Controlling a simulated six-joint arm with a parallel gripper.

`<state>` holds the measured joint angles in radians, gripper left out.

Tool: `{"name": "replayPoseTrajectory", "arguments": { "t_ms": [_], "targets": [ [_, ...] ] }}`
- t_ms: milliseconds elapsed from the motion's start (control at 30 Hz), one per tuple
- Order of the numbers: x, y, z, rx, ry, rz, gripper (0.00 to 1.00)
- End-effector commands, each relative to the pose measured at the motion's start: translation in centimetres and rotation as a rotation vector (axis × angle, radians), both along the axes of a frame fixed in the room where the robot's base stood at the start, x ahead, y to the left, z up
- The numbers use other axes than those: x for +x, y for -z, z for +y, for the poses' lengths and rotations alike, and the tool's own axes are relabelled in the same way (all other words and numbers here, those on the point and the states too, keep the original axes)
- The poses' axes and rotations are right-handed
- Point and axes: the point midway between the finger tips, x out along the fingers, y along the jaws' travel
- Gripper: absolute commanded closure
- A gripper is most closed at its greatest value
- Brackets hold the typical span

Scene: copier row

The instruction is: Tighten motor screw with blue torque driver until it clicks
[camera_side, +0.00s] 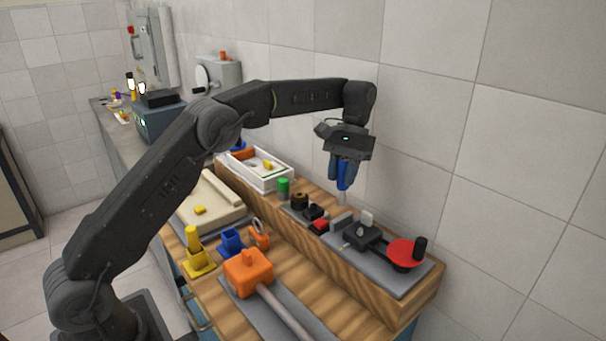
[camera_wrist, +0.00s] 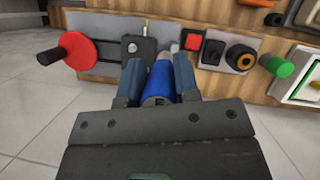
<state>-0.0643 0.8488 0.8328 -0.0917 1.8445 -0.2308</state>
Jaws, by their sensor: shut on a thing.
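My gripper (camera_side: 342,172) is shut on the blue torque driver (camera_side: 344,176) and holds it upright above the raised wooden shelf. In the wrist view the blue driver (camera_wrist: 158,84) sits between the two fingers, its tip end partly hidden. Below and to the right in the side view is a dark motor-like block (camera_side: 364,237) on a grey plate, beside a red disc with a black knob (camera_side: 404,252). The block (camera_wrist: 138,50) also shows in the wrist view, left of the driver. I cannot make out the motor screw clearly.
A black and red switch part (camera_side: 318,220), a black-and-brown round part (camera_side: 299,201) and a green cylinder (camera_side: 283,186) stand left along the shelf. A white tray (camera_side: 262,183) lies behind them. An orange mallet (camera_side: 249,272) and a yellow stand (camera_side: 196,259) occupy the lower bench. The wall is close behind.

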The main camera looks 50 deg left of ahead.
Motion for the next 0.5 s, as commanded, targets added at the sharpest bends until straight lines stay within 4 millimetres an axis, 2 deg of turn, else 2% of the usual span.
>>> {"name": "replayPoseTrajectory", "arguments": {
  "t_ms": [33, 100, 200, 333, 500],
  "targets": [
    [0.3, -0.4, -1.5, 0.000, -0.046, -0.003, 1.00],
    [0.5, -1.0, -3.2, 0.000, -0.113, -0.002, 1.00],
    [0.5, -1.6, -4.9, 0.001, -0.184, -0.001, 1.00],
    [0.6, -2.1, -6.1, 0.002, -0.233, -0.002, 1.00],
    [0.6, -2.2, -6.4, 0.003, -0.247, -0.002, 1.00]
  ]
}}
